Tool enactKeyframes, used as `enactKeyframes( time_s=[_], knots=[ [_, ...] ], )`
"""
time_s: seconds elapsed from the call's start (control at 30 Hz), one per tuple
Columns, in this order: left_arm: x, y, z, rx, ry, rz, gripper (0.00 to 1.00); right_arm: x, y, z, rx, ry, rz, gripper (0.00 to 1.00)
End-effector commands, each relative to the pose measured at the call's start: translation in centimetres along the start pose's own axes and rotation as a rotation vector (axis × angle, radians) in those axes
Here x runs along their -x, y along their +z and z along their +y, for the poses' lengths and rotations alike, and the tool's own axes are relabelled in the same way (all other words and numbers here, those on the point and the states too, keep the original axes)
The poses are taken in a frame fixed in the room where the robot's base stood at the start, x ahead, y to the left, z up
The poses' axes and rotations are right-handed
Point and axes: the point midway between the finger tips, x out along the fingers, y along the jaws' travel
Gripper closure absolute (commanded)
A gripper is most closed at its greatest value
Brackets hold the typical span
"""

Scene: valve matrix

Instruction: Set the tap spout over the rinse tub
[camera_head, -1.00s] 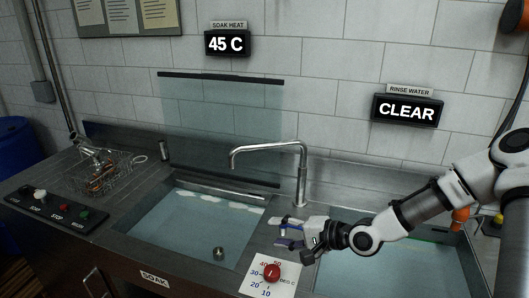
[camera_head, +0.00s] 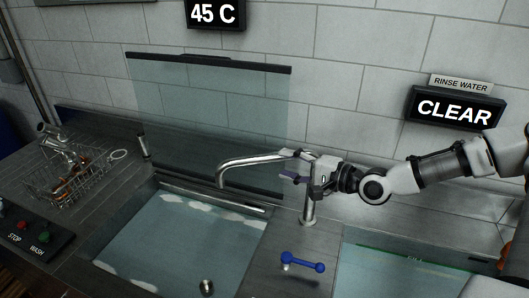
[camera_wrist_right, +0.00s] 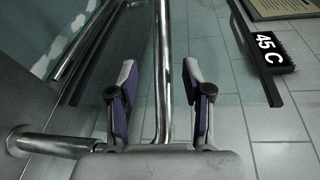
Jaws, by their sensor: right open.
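The chrome tap spout (camera_head: 240,163) points left from its post (camera_head: 308,208), and its tip hangs over the soak tub (camera_head: 180,235). The rinse tub (camera_head: 415,278) is at the right, on the other side of the post. My right gripper (camera_head: 289,166) is open at the spout, close to the post. In the right wrist view the spout (camera_wrist_right: 162,65) runs between the two spread fingers (camera_wrist_right: 160,90), with a gap on each side. The post (camera_wrist_right: 50,144) shows there at the lower left. My left gripper is not in view.
A blue lever (camera_head: 303,262) sits on the counter between the tubs. A glass panel (camera_head: 205,115) stands behind the soak tub. A wire basket (camera_head: 75,178) and a button panel (camera_head: 32,236) are at the left. The wall display (camera_head: 454,110) reads CLEAR.

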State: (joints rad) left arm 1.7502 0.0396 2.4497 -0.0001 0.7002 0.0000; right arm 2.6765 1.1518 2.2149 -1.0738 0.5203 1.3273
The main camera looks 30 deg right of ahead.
Motion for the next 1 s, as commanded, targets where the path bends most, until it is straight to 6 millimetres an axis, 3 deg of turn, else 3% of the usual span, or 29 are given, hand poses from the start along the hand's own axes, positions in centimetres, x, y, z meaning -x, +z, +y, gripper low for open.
enactKeyframes(
  time_s=[0.5, 0.87, 0.93, 1.0],
  knots=[
    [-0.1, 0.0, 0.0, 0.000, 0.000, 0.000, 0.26, -6.4, 0.2, 0.1, 0.005, 0.005, -0.006, 0.50],
    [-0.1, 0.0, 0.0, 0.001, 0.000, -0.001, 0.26, -7.4, 0.2, 0.1, 0.000, 0.000, -0.005, 0.50],
    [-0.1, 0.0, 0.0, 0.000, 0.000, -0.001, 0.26, -7.4, 0.2, 0.1, 0.000, 0.000, -0.005, 0.68],
    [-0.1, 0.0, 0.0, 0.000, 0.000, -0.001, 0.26, -7.4, 0.2, 0.0, 0.001, 0.000, -0.005, 0.93]
  ],
)
